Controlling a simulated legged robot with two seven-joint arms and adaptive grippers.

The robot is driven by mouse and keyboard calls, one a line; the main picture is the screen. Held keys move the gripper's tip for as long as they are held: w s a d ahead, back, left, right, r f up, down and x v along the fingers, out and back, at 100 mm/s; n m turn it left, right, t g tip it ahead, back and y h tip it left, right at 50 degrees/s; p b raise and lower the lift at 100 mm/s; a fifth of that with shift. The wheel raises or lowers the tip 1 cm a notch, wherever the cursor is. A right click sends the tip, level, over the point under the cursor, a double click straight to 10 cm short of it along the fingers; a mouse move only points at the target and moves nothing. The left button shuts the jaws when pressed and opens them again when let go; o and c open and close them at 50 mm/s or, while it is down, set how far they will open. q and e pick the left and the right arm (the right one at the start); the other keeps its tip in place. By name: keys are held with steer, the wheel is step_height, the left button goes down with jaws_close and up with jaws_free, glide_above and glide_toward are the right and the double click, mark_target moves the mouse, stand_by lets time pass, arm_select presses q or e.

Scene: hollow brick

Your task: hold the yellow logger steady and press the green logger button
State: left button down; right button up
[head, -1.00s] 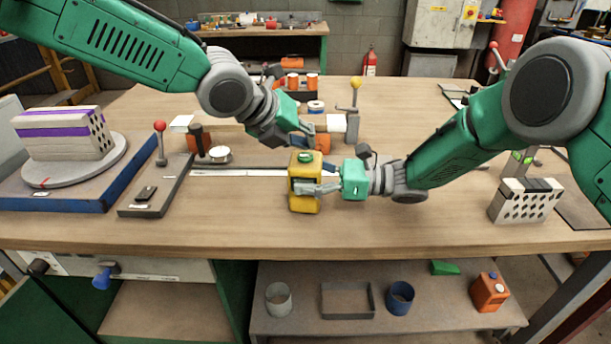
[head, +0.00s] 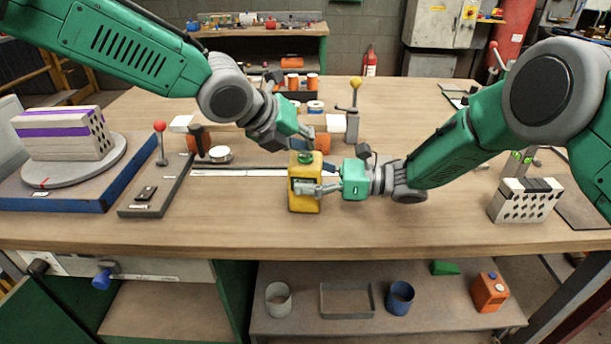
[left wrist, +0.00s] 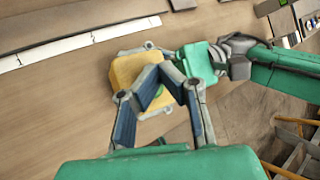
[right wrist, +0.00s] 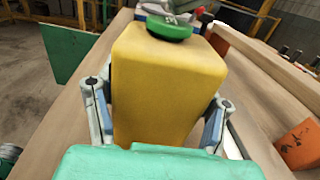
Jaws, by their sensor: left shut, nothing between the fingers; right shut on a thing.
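The yellow logger (head: 305,204) stands upright near the front middle of the table. My right gripper (head: 314,188) is shut on it from the right, with a finger on each side of the body in the right wrist view (right wrist: 157,105). The green logger button (right wrist: 168,28) is a round cap at the logger's top in that view. My left gripper (head: 304,150) is shut and empty, its fingertips pointing down close above the logger's top. In the left wrist view the closed fingers (left wrist: 155,82) cover part of the logger (left wrist: 126,72). Whether they touch the button cannot be told.
A white strip (head: 240,172) lies behind the logger. A yellow-knobbed lever (head: 354,105) stands behind right; a red-knobbed lever (head: 160,140) stands left. A perforated brick (head: 525,200) sits at right, a striped one (head: 65,135) on a turntable at left. The front table strip is clear.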

mark_target(305, 156)
arm_select(q)
steer(key=shift+f, duration=0.1)
stand_by(0.5)
steer(key=shift+f, duration=0.3)
steer(key=shift+r, duration=0.55)
steer(key=shift+r, duration=2.9)
